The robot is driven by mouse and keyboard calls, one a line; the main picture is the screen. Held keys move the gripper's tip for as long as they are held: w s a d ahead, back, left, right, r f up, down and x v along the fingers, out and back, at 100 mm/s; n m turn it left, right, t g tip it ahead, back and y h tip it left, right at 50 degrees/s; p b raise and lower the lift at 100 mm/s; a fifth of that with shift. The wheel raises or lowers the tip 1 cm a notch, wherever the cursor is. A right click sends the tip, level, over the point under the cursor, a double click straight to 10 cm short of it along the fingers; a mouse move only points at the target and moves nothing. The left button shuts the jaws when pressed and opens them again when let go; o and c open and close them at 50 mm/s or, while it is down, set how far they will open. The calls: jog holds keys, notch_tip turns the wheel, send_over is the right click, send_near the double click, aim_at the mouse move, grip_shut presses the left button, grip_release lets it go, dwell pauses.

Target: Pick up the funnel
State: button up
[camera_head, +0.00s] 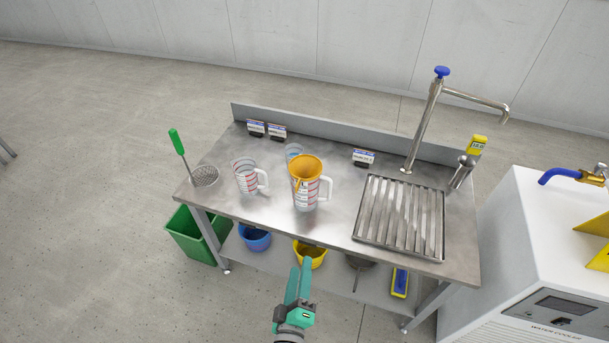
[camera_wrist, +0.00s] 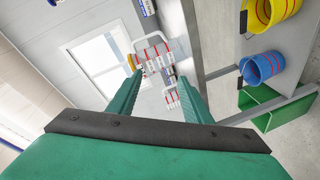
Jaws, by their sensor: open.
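The orange funnel (camera_head: 305,168) sits in the mouth of a clear measuring jug (camera_head: 306,195) with red marks and a white handle, on the steel table. In the wrist view, an orange edge that looks like the funnel (camera_wrist: 132,62) shows beside the left fingertip, on the jug (camera_wrist: 155,58). My gripper (camera_head: 306,262) is in front of the table, below and apart from the funnel. In the wrist view my gripper (camera_wrist: 160,88) has its two green fingers spread, with nothing held between them. The funnel's spout is inside the jug.
A second jug (camera_head: 246,176) stands left, near a green-handled strainer (camera_head: 204,176). A clear blue-tinted vessel (camera_head: 293,152) stands behind the funnel. A grooved drain tray (camera_head: 400,216) and tall tap (camera_head: 425,120) are right. Blue (camera_head: 254,238) and yellow (camera_head: 310,252) buckets sit below.

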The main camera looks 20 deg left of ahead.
aim_at(297, 190)
jog(key=w+a+r+n, duration=0.2)
jog(key=w, duration=0.3)
jog(key=w+a+r+n+t, duration=0.1)
jog(key=w+a+r, duration=0.1)
jog(key=w, duration=0.4)
jog(key=w+a+r+n, duration=0.2)
jog(key=w+a+r, duration=0.1)
jog(key=w, duration=0.2)
jog(key=shift+w+a+r+n, duration=0.1)
jog(key=shift+w+r+n, duration=0.05)
jog(key=shift+w+n, duration=0.15)
jog(key=shift+w+a+f, duration=0.1)
jog(key=shift+w+f, duration=0.05)
jog(key=shift+w, duration=1.2)
jog(key=shift+w+a+f, duration=0.1)
jog(key=shift+w, duration=1.2)
jog(key=c, duration=1.1)
